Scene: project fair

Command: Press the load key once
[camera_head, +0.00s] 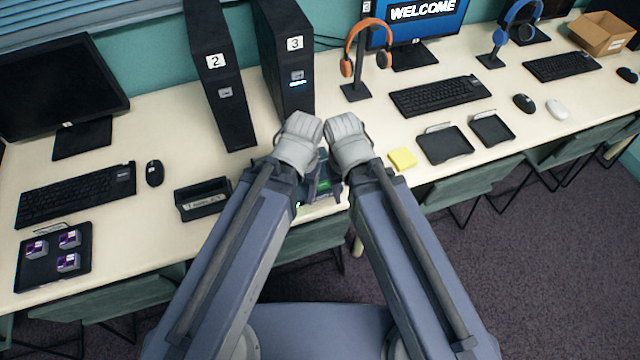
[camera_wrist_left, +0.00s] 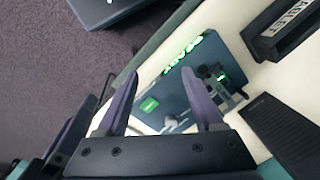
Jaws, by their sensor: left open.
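A dark device (camera_head: 323,187) with green lit parts sits at the table's front edge, mostly hidden by my two arms in the head view. In the left wrist view the device (camera_wrist_left: 172,95) shows green lit lettering, a green key (camera_wrist_left: 149,104) and a smaller green-lit part (camera_wrist_left: 220,77). I cannot read which is the load key. My left gripper (camera_wrist_left: 158,73) is open and empty, its fingers spread over the device; contact cannot be judged. My right gripper is mostly hidden between the arms in the head view; its jaws cannot be made out.
Black towers marked 2 (camera_head: 222,85) and 3 (camera_head: 290,65) stand behind the device. A labelled black holder (camera_head: 203,199) is to its left. A yellow pad (camera_head: 402,159) and black trays (camera_head: 445,146) lie to the right. A headphone stand (camera_head: 356,91) stands behind the pad.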

